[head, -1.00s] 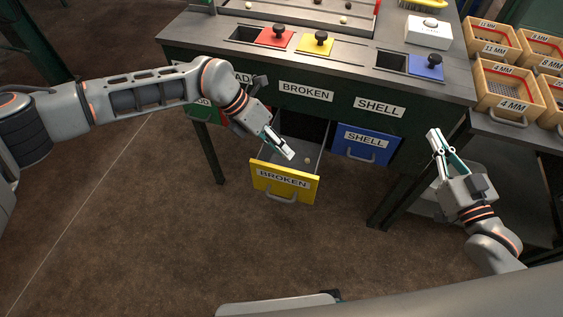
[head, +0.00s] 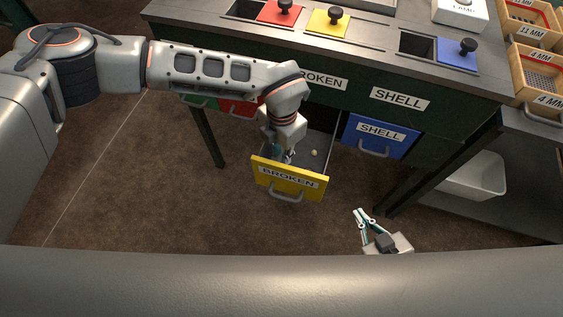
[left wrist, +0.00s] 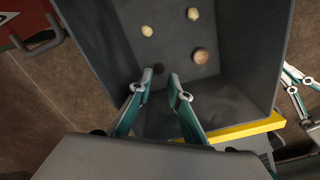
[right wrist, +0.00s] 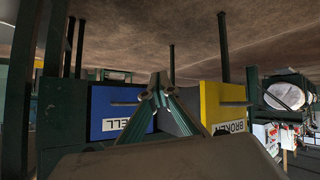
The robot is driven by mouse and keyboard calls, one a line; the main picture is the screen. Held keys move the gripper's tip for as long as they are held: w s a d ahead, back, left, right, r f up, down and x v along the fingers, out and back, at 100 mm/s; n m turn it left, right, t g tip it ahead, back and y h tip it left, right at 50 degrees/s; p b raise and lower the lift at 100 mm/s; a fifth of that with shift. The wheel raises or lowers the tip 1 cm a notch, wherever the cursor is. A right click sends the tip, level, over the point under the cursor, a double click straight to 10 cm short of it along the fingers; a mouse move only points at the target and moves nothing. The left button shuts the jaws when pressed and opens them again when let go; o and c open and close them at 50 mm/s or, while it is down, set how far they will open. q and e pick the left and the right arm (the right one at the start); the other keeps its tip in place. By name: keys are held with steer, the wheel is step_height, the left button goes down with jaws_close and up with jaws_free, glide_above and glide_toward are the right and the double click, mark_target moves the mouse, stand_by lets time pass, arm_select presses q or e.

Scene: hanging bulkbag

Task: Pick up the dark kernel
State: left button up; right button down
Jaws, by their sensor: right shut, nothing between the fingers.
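The dark kernel (left wrist: 158,69) is a small dark lump on the floor of the open yellow BROKEN drawer (head: 289,180). My left gripper (left wrist: 161,78) is open, its fingertips pointing down into the drawer. In the left wrist view the dark kernel shows between the fingertips, nearer the left one; I cannot tell whether they touch. In the head view this gripper (head: 280,153) is inside the drawer and its arm hides part of it. My right gripper (head: 363,216) is shut and empty, out in front of the drawers. It also shows in the right wrist view (right wrist: 160,80).
A larger brown kernel (left wrist: 200,56) and two pale kernels (left wrist: 147,31) lie farther along the drawer floor. The drawer walls stand close around my left gripper. The blue SHELL drawer (head: 376,137) and the red drawer (head: 238,108) flank it. Open floor lies in front.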

arm_select(q)
step_height(320, 180, down, 5)
steer(key=shift+a+b, duration=0.15)
steer(key=shift+b, duration=0.5)
steer(key=shift+r, duration=0.15)
steer(key=c, duration=0.3)
